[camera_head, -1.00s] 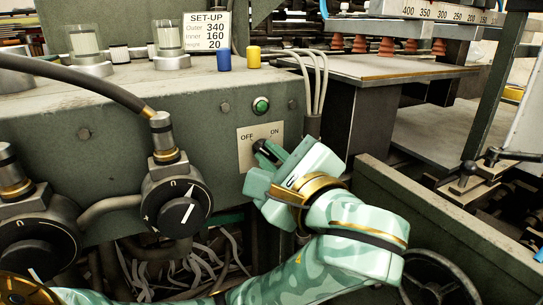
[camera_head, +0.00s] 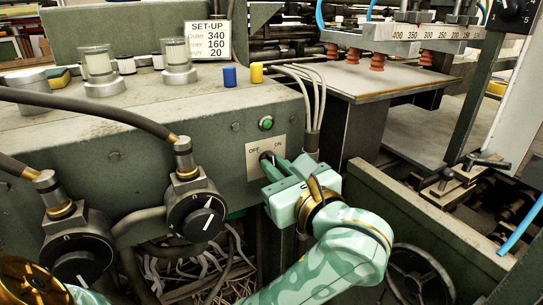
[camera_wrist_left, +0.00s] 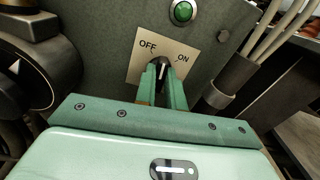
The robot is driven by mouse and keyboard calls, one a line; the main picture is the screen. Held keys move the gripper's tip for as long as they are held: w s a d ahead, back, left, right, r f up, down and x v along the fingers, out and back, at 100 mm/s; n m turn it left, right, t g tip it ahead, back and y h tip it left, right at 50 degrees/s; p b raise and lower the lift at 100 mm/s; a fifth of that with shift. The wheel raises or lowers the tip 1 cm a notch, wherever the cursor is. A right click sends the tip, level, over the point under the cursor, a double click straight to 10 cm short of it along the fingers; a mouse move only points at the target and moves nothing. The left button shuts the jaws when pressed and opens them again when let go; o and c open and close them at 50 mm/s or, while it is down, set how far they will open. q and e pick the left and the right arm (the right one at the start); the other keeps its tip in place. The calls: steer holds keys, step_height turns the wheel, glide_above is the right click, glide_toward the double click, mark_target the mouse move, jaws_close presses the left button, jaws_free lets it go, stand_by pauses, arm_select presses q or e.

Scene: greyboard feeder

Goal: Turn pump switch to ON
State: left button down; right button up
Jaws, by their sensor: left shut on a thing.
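The pump switch is a black knob (camera_wrist_left: 161,66) with a white mark, on a pale plate (camera_wrist_left: 137,66) lettered OFF and ON. In the wrist view the knob stands between the two words, with its mark close to upright. My left gripper (camera_wrist_left: 163,88) is shut on the knob, one green finger on each side. In the head view the left gripper (camera_head: 271,165) reaches the plate (camera_head: 252,164) from below right and hides part of the knob. My right gripper is not in view.
A green button (camera_head: 266,123) sits just above the plate. Grey cables (camera_head: 316,100) run down close on its right. Two round dials (camera_head: 196,210) with thick hoses stand to the left. A handwheel (camera_head: 418,275) and a metal side rail (camera_head: 425,225) lie to the right.

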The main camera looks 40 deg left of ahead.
arm_select(q)
steer(key=m+p, duration=0.2)
steer(key=p, duration=0.1)
steer(key=m+p, duration=0.5)
steer(key=p, duration=0.1)
steer(key=shift+r+m, duration=0.3)
steer(key=shift+m, duration=0.1)
steer(key=shift+w+f+m+p, duration=0.1)
steer(key=shift+f+m+p, duration=0.15)
steer(key=shift+m+p, duration=1.15)
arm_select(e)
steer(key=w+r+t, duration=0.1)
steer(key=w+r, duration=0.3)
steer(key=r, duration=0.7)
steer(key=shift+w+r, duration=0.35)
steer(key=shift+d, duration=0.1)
arm_select(q)
steer(key=c, duration=1.5)
jaws_free()
steer(key=shift+f, duration=0.1)
